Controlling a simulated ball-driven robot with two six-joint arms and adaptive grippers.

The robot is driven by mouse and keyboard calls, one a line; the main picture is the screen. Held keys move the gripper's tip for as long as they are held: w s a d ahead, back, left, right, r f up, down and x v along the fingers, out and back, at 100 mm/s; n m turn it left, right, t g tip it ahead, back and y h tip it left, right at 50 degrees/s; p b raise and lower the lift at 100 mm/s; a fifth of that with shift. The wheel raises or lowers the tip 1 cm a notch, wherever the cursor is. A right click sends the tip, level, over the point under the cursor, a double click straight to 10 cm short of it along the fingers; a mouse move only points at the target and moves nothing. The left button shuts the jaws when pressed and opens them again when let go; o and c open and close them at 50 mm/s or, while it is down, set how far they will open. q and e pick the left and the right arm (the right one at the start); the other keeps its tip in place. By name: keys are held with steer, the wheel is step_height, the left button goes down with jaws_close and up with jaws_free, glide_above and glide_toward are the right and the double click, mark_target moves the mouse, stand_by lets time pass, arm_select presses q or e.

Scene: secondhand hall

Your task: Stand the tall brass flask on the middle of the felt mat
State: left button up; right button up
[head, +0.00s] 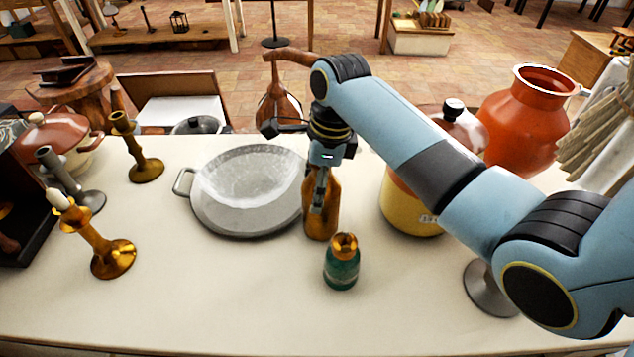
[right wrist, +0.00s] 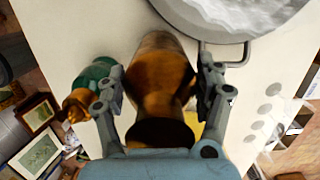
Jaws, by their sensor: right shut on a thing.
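The tall brass flask (head: 321,220) is upright on or just above the pale table, right of the round metal pan. My right gripper (head: 318,190) comes down over it from above and is shut on it, hiding its upper part. In the right wrist view, the flask (right wrist: 160,75) lies between the two fingers of the gripper (right wrist: 160,88). I cannot tell whether its base touches the table. I cannot make out a felt mat in either view. My left gripper is not in view.
A green bottle with a brass top (head: 341,265) stands close in front of the flask. The metal pan (head: 248,225) is behind left, a yellow pot (head: 405,210) to the right. Brass candlesticks (head: 112,258) stand at left. The table's front left-centre is clear.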

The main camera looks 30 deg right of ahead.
steer(key=o, duration=1.7)
